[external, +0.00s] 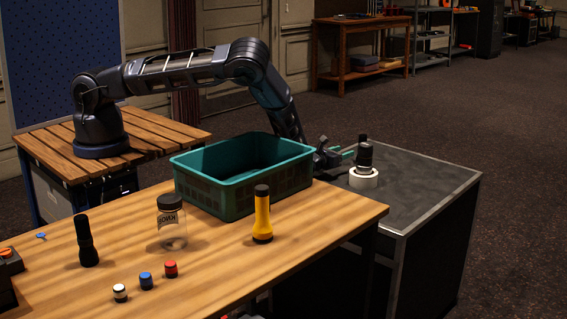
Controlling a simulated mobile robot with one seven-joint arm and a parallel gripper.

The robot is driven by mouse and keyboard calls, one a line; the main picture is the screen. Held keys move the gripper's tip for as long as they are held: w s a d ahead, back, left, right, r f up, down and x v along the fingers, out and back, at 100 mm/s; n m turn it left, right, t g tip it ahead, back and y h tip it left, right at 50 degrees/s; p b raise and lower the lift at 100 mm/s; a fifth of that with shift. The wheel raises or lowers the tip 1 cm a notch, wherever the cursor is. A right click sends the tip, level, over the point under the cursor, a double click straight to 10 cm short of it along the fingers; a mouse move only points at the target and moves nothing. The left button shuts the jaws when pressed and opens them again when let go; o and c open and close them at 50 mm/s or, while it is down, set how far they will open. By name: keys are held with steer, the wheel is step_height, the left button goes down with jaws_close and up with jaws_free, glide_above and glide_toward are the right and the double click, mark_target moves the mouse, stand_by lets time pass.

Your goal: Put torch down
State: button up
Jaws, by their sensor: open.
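A dark, torch-like object (364,152) stands upright on or in a white ring (363,178), like a tape roll, on the grey-topped cabinet (428,185); I cannot tell whether it sits inside the ring. My gripper (346,154) is open, with green finger pads, just left of this object. I cannot tell whether the pads touch it. A yellow torch with black ends (262,215) stands upright on the wooden table (215,270), in front of the bin. A black torch (86,242) stands upright at the table's left.
A green bin (243,190) stands at the table's back edge, close to my forearm. A clear jar (172,224) and white (120,293), blue (146,281) and red (170,269) small items stand on the table. The cabinet top is otherwise clear.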

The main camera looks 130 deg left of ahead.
steer(key=w+d+r+n+g, duration=0.1)
steer(key=d+r+n+g, duration=0.15)
steer(key=r, duration=0.45)
steer(key=w+d+r+n+g+h, duration=0.1)
steer(key=d+r+n, duration=0.3)
steer(key=r, duration=0.2)
steer(key=w+d+r+n+g, duration=0.1)
steer(key=d+r+n+g, duration=0.15)
steer(key=r, duration=0.45)
steer(key=s+d+r+n+h, duration=0.2)
steer(key=d+r+n+h, duration=0.4)
steer(key=d+r, duration=1.05)
steer(key=s+d+r+n+t+h, duration=0.1)
steer(key=s+d+r+h, duration=0.15)
steer(key=d, duration=0.65)
steer(key=s+d+r+n+t+h, duration=0.1)
steer(key=s+d+r+n+t, duration=0.15)
steer(key=d, duration=0.65)
steer(key=s+d+r+n+h, duration=0.1)
steer(key=s+d+r+h, duration=0.2)
steer(key=d, duration=0.5)
steer(key=s+d+r+t+h, duration=0.2)
steer(key=s+d, duration=0.5)
steer(key=d, duration=0.4)
steer(key=s+d+r+t+h, duration=0.2)
steer(key=s+d, duration=0.4)
steer(key=d, duration=0.6)
steer(key=shift+s+r+t, duration=0.15)
steer(key=shift+s+t, duration=0.25)
steer(key=shift+t, duration=0.25)
